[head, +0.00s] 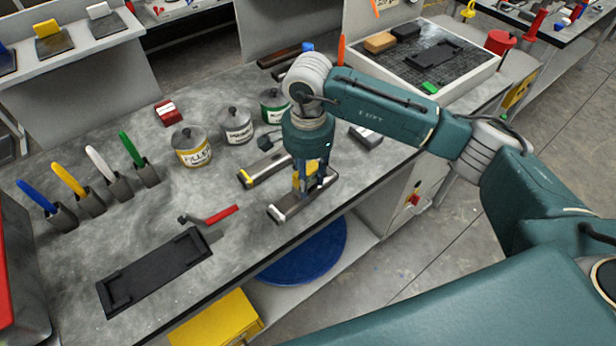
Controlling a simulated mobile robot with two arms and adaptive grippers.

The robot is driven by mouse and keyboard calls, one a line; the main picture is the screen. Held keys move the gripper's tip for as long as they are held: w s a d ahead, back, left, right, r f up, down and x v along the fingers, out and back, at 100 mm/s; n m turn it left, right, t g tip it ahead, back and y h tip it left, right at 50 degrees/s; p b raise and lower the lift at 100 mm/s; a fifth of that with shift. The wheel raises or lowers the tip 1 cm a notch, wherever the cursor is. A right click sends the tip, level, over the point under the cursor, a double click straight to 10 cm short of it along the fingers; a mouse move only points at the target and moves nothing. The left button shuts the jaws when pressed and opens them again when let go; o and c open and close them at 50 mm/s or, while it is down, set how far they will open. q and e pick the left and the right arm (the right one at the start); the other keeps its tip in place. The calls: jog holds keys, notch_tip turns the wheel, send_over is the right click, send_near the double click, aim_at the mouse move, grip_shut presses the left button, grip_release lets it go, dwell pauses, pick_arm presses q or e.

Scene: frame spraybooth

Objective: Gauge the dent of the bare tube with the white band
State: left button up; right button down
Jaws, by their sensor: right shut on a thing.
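My right gripper (308,182) is over the bench, pointing down and shut on a small yellow thing (299,180), probably the gauge. A grey bare tube with a white band (289,207) lies directly under the gripper, with the band near its left end. The gripper and the yellow thing hide part of this tube. I cannot tell whether the yellow thing touches it. A similar tube with a yellow band (267,168) lies just behind, to the left. My left gripper is not in view.
Cans (192,147) stand behind the tubes. Colour-handled tools (94,170) in grey holders stand at left. A black cradle (155,271) and a red-handled tool (215,214) lie front left. A grid-topped board (437,62) is at back right.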

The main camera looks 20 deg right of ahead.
aim_at(308, 173)
jog(key=shift+f+b, duration=0.4)
jog(key=shift+f, duration=0.05)
jog(key=c, duration=1.1)
grip_release()
notch_tip(308, 173, up, 12)
jog(key=shift+r, duration=0.1)
jog(key=shift+s, duration=0.1)
